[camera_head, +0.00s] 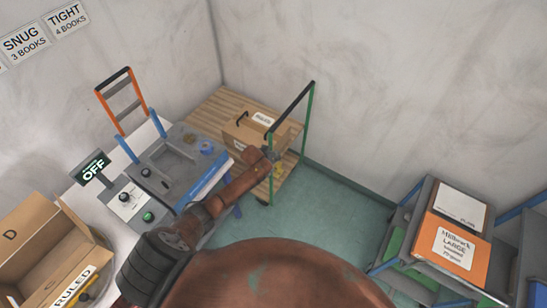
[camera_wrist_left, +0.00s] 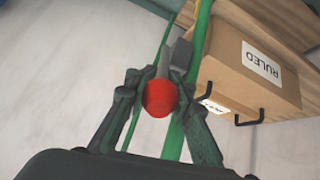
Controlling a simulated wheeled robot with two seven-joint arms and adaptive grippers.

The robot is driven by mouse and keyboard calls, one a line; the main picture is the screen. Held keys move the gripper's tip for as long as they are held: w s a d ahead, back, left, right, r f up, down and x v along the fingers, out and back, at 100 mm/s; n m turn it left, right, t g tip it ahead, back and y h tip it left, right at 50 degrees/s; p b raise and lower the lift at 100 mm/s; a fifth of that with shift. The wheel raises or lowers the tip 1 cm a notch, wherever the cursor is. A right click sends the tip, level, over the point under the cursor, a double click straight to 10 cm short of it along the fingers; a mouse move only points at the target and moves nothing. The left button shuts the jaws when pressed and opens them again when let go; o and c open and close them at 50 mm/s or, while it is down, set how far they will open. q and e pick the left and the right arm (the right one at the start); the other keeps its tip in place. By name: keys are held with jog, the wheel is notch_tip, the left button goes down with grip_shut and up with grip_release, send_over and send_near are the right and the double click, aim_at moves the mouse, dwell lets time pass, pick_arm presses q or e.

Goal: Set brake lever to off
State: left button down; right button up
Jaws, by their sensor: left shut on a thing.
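The brake lever (camera_wrist_left: 161,97) has a red ball knob on a grey stem with a grey block beside it, in front of the green post of a cart. My left gripper (camera_wrist_left: 160,90) is shut on the lever, with its dark fingers on either side of the knob. In the head view my left arm reaches from the lower left to the cart (camera_head: 309,130), and the left gripper (camera_head: 270,154) is at its near side. The lever is too small or hidden to make out there. My right gripper is not in view.
A cardboard box (camera_head: 245,128) labelled RULED sits on the cart. At left are a grey machine (camera_head: 165,172), an OFF sign (camera_head: 93,169) and an open carton (camera_head: 38,232). A shelf cart with an orange box (camera_head: 455,245) stands at right. Green floor (camera_head: 330,205) is free between.

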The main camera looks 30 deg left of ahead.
pick_arm(q)
jog(key=shift+w+d+r, duration=0.1)
jog(key=shift+w+r, duration=0.25)
jog(key=shift+r, duration=0.05)
jog(key=c, duration=2.1)
grip_release()
jog(key=o, duration=0.4)
jog(key=shift+s+f, duration=0.1)
jog(key=shift+f, duration=0.15)
jog(key=shift+o, duration=0.2)
jog(key=shift+s, duration=0.1)
jog(key=shift+s, duration=0.1)
jog(key=v, duration=1.2)
